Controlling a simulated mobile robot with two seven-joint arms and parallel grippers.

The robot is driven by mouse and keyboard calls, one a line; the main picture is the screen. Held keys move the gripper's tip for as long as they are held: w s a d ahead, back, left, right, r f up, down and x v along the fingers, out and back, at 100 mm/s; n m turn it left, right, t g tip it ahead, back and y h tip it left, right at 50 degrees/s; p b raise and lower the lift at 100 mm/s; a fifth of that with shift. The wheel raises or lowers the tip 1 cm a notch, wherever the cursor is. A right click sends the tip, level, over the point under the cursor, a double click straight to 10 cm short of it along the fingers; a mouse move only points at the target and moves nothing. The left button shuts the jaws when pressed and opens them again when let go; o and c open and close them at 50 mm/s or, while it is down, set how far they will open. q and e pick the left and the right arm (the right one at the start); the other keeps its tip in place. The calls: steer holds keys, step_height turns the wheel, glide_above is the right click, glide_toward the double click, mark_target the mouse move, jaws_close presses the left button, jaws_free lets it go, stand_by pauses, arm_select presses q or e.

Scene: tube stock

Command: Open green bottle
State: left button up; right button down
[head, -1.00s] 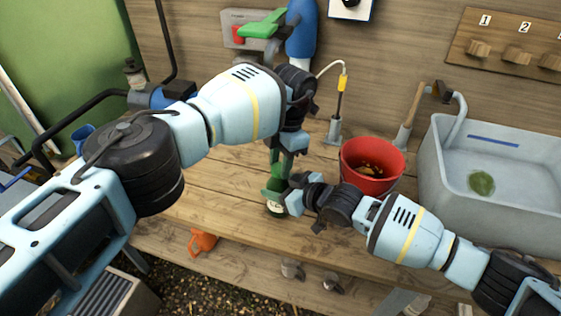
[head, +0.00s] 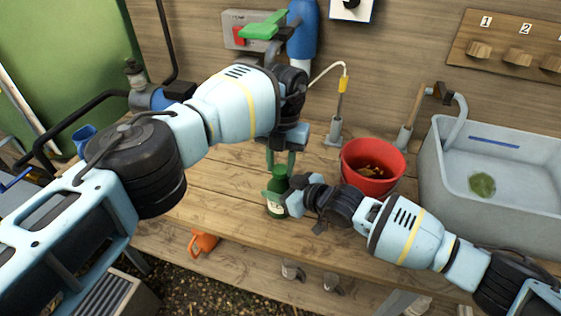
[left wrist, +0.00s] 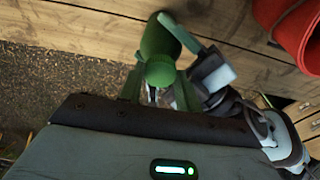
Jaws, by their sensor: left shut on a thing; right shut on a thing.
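The green bottle (head: 277,207) stands upright at the front of the wooden bench, with a pale label low on its side. Its green cap (left wrist: 160,73) faces the left wrist camera. My left gripper (head: 280,169) points down from above, shut on the cap, with a finger on either side. My right gripper (head: 287,198) comes in from the right and is shut on the bottle's body; it also shows in the left wrist view (left wrist: 196,66). The right fingers hide part of the bottle.
A red bucket (head: 368,181) stands right of the bottle, behind my right arm. A grey sink (head: 440,180) is at the far right. The bench left of the bottle is clear.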

arm_select(q)
steer(key=shift+r, duration=0.35)
steer(key=shift+r, duration=0.7)
